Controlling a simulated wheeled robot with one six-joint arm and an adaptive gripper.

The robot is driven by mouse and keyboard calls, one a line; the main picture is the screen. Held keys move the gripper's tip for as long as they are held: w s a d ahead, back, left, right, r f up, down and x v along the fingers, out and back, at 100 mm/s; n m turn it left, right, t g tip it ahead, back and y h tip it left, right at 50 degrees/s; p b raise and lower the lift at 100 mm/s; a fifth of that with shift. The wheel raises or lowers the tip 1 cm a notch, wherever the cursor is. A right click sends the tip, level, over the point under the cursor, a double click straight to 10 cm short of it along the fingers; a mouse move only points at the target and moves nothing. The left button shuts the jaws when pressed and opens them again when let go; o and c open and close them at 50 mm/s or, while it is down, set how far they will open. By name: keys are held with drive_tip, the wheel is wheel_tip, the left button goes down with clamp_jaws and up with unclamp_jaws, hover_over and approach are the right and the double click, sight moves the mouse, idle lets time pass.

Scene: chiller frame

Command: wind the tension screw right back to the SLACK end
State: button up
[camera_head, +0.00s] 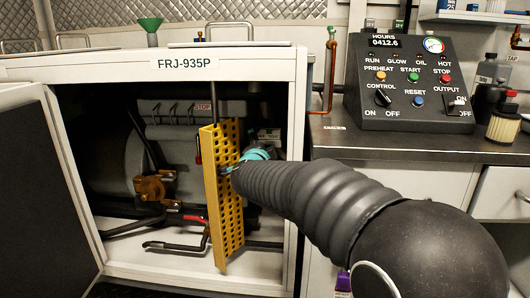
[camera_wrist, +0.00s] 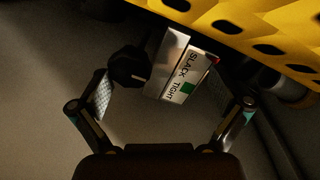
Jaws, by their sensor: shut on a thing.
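The tension screw's black knob (camera_wrist: 127,67) shows in the wrist view beside a pale bracket. The bracket carries a white scale plate (camera_wrist: 185,78) marked SLACK and TIGHT, with a green patch and a small red mark near the SLACK end. My gripper (camera_wrist: 172,95) is shut on the tension screw; its fingers stand wide apart and the exact contact is unclear. The left finger is close to the knob. In the head view my gripper (camera_head: 243,162) reaches into the cabinet, just right of the yellow perforated guard; the screw is hidden there.
The yellow perforated guard (camera_head: 220,190) hangs close to my gripper and crosses the top of the wrist view. The white cabinet frame (camera_head: 300,110) surrounds the opening. A dark door (camera_head: 45,190) stands open at left. A control panel (camera_head: 410,90) sits on the right counter.

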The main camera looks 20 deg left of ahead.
drive_tip(key=shift+s+a+r, duration=0.2)
drive_tip(key=shift+s+r, duration=0.5)
drive_tip(key=shift+r, duration=0.35)
drive_tip(key=shift+c, duration=0.2)
drive_tip(key=shift+s+d+r, duration=0.2)
drive_tip(key=shift+s+r, duration=0.35)
drive_tip(key=shift+s, duration=0.15)
drive_tip(key=shift+c, duration=0.4)
drive_tip(key=f+b+v, duration=0.1)
drive_tip(key=f+v, duration=0.2)
drive_tip(key=v, duration=1.2)
drive_tip(key=shift+d+b, duration=0.25)
drive_tip(key=shift+b, duration=0.05)
